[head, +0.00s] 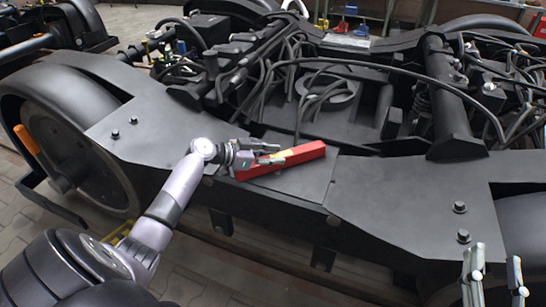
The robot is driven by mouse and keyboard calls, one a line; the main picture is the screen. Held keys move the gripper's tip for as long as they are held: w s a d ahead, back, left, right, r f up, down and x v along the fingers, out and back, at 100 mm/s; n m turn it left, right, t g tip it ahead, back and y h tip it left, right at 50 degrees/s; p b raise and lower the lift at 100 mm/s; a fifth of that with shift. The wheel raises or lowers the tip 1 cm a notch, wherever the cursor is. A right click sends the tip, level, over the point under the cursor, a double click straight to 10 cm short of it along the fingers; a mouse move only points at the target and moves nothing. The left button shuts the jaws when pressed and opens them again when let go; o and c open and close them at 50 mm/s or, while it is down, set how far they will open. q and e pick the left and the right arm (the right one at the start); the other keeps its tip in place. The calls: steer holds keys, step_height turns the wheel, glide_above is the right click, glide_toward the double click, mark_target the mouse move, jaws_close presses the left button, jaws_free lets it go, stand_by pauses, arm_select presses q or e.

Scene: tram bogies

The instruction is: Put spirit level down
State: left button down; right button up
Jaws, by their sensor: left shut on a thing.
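The spirit level (304,154) is a red bar with a yellow patch near its left part. It lies along the dark flat plate of the bogie frame (270,190), near the middle of the head view. My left gripper (268,156) is shut on its left part, and the fingers hide some of it. I cannot tell whether the level touches the plate or is just above it. My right gripper (496,283) is at the bottom right corner, its fingers apart with nothing between them.
Black cables and a round fitting (327,88) fill the bogie behind the level. Bolts stand up from the plate at left (115,134) and right (460,207). A wheel (75,140) is at the left. The plate right of the level is clear.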

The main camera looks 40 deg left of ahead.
arm_select(q)
steer(key=c, duration=1.6)
jaws_free()
steer(key=shift+f, duration=0.15)
steer(key=o, duration=0.4)
